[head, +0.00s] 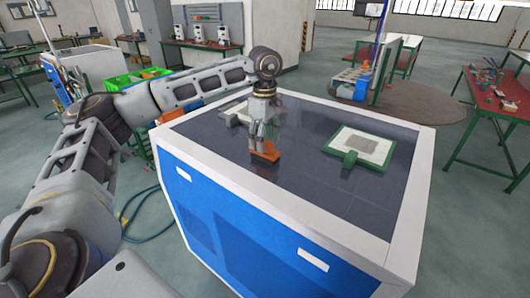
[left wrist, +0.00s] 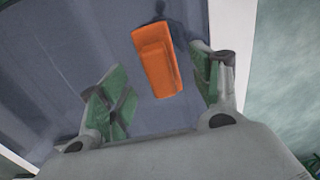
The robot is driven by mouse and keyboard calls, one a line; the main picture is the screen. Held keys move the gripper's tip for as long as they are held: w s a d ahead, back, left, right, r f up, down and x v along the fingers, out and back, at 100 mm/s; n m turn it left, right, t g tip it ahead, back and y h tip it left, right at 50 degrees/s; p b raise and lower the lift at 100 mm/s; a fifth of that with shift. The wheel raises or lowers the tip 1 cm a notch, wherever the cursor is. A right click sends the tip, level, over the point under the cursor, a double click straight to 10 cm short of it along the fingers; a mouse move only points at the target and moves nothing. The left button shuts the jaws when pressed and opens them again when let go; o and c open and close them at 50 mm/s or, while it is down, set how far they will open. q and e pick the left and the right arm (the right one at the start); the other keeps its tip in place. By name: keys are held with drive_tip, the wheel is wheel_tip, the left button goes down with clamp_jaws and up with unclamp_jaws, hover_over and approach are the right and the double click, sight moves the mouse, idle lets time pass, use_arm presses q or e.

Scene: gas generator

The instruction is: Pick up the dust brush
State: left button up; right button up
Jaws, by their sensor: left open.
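The dust brush, an orange block-like piece (head: 267,156), lies on the dark top of the blue and white cabinet. In the left wrist view the orange brush (left wrist: 158,60) lies tilted slightly, ahead of and between the two fingers. My left gripper (head: 262,143) points down just above the brush and partly hides it in the head view. Its green-padded fingers (left wrist: 166,90) are spread wide, with clear space on both sides of the brush and nothing held. My right gripper is in neither view.
A green-framed panel with a pale centre (head: 362,147) lies to the right on the cabinet top. A pale flat piece (head: 234,114) lies behind the gripper. The cabinet's raised white rim (head: 405,205) surrounds the dark top, whose front area is clear.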

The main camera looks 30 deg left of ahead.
use_arm(q)
drive_tip(key=shift+f, duration=0.1)
drive_tip(key=shift+f+p, duration=0.6)
drive_tip(key=shift+f, duration=1.9)
drive_tip(key=shift+c, duration=0.5)
drive_tip(key=c, duration=1)
drive_tip(key=shift+c, duration=0.2)
drive_tip(key=shift+r, duration=0.1)
